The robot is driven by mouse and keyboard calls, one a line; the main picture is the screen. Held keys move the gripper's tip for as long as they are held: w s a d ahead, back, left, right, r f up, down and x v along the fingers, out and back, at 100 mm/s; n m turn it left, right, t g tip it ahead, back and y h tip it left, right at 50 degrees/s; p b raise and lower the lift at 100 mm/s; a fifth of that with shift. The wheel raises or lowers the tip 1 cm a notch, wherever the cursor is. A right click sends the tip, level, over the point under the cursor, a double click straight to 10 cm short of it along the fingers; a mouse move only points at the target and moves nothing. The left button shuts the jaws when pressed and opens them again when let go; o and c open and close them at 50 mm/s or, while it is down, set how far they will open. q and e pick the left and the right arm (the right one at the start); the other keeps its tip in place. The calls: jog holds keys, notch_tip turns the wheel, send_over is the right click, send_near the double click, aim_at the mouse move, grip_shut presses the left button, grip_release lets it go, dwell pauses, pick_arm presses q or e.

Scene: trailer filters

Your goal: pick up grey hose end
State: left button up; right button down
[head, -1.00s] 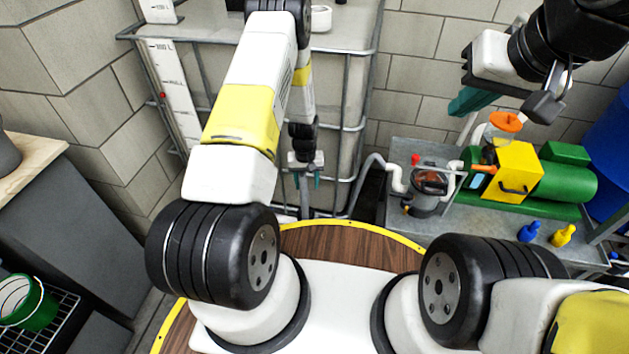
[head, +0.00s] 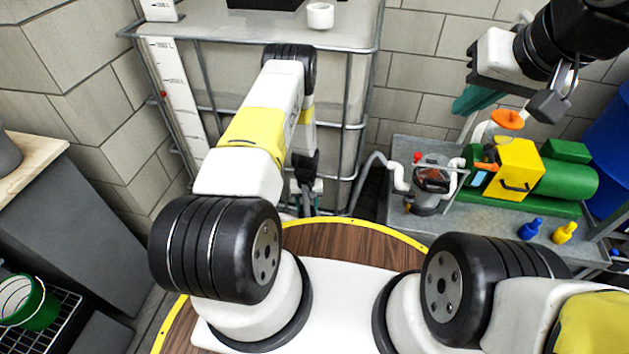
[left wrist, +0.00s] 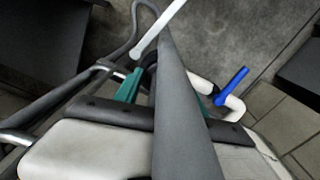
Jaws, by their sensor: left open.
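The grey hose (head: 372,162) runs from the pump's strainer down to the left, behind my left gripper in the head view. In the left wrist view a grey hose (left wrist: 178,85) crosses the middle, passing in front of the gripper's body. I cannot make out its free end for sure. My left gripper (head: 306,199) is open and low beside the tank; its teal fingers also show in the left wrist view (left wrist: 165,92), apart on either side of the hose. No grip on the hose shows. My right gripper (head: 510,98) hangs at the upper right, its jaw gap unclear.
A caged tank (head: 345,40) stands behind the left arm. A white pipe with a blue valve handle (left wrist: 232,86) lies close to the left gripper. The green and yellow pump (head: 520,170) sits on a grey bench (head: 450,222), with blue and yellow fittings in front.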

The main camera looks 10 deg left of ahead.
pick_arm(q)
jog(key=shift+c, duration=0.2)
grip_shut()
